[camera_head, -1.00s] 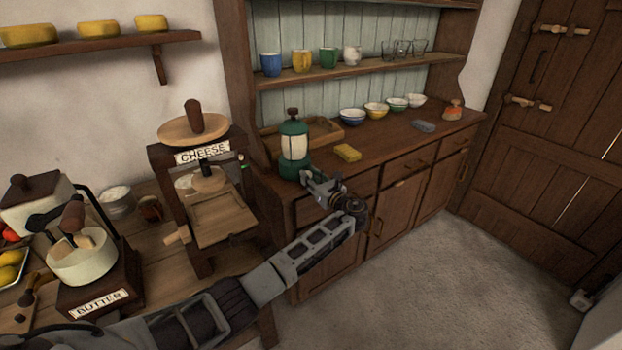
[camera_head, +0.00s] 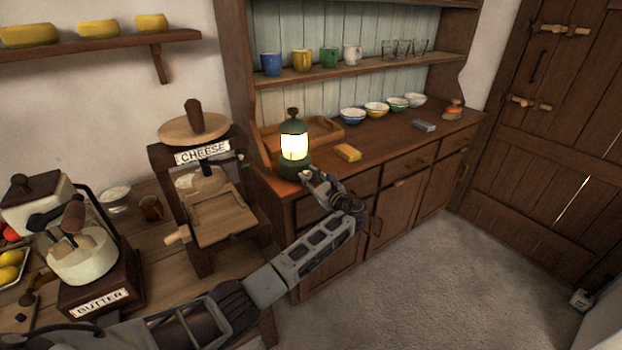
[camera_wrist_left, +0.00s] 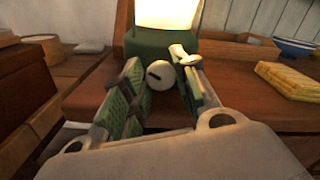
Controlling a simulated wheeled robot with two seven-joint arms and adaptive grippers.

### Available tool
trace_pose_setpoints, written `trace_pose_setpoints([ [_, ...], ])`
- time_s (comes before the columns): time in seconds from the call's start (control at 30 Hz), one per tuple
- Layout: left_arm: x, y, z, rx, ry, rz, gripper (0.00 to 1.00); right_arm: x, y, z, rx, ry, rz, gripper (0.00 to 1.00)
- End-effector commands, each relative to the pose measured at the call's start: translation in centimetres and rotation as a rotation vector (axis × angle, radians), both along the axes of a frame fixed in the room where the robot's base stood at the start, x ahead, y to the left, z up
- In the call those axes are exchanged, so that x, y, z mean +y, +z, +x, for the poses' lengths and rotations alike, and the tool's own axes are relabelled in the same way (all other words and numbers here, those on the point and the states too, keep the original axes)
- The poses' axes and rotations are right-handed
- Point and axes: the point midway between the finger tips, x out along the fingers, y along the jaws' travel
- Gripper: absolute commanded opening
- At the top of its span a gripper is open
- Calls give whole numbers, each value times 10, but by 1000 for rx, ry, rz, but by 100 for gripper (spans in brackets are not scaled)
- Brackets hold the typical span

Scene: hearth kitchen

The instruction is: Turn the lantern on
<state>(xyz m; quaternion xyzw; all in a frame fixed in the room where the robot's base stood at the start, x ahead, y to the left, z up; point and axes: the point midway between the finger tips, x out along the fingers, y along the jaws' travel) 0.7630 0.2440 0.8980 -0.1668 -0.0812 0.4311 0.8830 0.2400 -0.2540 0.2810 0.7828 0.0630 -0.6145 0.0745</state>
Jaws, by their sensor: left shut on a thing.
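The green lantern (camera_head: 294,146) stands upright on the dresser's counter at its left end, and its glass glows bright yellow-white. In the left wrist view the lit glass (camera_wrist_left: 166,12) is at the top, above the green base (camera_wrist_left: 150,42). A round pale knob (camera_wrist_left: 160,75) with a dark slot sits on the front of the base. My left gripper (camera_head: 307,178) reaches the lantern's base from the front. In the left wrist view its fingers stand on both sides of the knob, shut on it. My right gripper is in neither view.
A yellow sponge (camera_head: 347,152) lies just right of the lantern, with a wooden tray (camera_head: 330,133) behind. Several bowls (camera_head: 376,109) stand further along the counter. A cheese press (camera_head: 205,190) stands to the left, near my left arm.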

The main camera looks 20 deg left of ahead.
Motion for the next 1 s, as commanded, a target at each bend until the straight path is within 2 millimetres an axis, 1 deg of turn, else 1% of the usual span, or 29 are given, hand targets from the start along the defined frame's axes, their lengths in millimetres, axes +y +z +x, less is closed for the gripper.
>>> trace_pose_setpoints([
  [0.2, 0, 0, 0, 1, 1, 0, 5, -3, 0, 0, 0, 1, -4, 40],
  [0.23, 0, 0, 0, 1, 1, 0, 30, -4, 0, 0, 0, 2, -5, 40],
  [0.3, 0, 0, 0, 1, 0, 1, 39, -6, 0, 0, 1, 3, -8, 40],
  [0.4, 0, 0, 0, 1, 0, 1, 50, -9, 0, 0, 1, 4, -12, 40],
  [0.6, 0, 0, 0, 2, 0, 1, 50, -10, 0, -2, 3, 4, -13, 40],
  [0.7, 0, 0, 0, 2, 0, 1, 50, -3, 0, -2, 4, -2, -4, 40],
  [0.77, -1, 0, -1, 1, 0, 1, 50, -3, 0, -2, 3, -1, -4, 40],
  [1.0, -12, -1, -9, 1, -1, 0, 50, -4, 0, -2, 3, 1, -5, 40],
])
